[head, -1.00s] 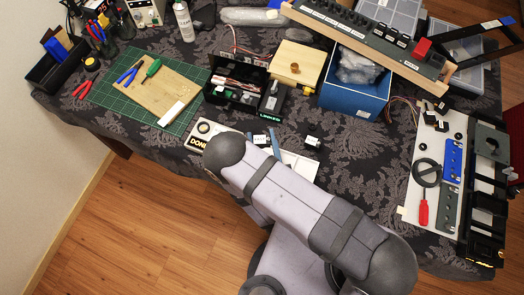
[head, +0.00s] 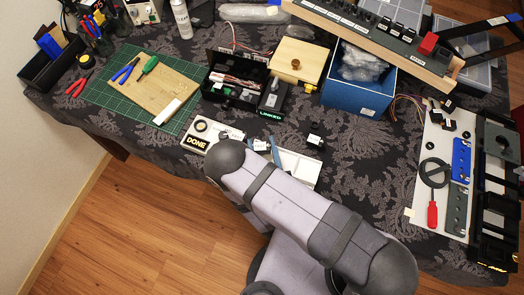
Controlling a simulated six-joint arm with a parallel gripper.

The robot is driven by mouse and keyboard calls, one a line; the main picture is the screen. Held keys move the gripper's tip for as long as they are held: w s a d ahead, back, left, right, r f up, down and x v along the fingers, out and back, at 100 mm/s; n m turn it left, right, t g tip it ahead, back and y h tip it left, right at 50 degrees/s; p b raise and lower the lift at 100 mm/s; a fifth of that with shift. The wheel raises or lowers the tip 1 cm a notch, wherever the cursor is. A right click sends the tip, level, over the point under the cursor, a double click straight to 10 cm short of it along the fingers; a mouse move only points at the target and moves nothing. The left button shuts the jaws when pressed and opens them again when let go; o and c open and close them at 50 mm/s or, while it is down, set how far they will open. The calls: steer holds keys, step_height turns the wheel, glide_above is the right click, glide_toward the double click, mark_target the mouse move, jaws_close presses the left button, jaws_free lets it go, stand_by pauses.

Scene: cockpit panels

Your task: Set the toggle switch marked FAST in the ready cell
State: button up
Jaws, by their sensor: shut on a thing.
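My gripper is hidden behind my own arm, which crosses the lower middle of the head view. Just beyond the arm lies a pale board, with a bare part showing (head: 300,170). A small dark piece with a white label (head: 260,145) shows at the arm's upper edge, beside a blue strip (head: 275,151). A black piece with a white label (head: 315,142) stands at the board's far right edge. Their labels are too small to read, so I cannot tell which is the FAST toggle switch. The ready cell's marking is not visible.
A black box marked LINKED (head: 272,100), an open black case (head: 233,92) and a blue bin (head: 357,98) stand behind the board. A green mat (head: 105,101) with tools lies left. A white panel (head: 425,150) with a red screwdriver lies right.

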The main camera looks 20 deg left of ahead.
mark_target(263, 152)
steer(key=shift+f+b, duration=0.7)
steer(key=shift+f, duration=0.55)
steer(key=shift+f, duration=0.3)
steer(key=o, duration=1.2)
steer(key=shift+d+f, duration=0.1)
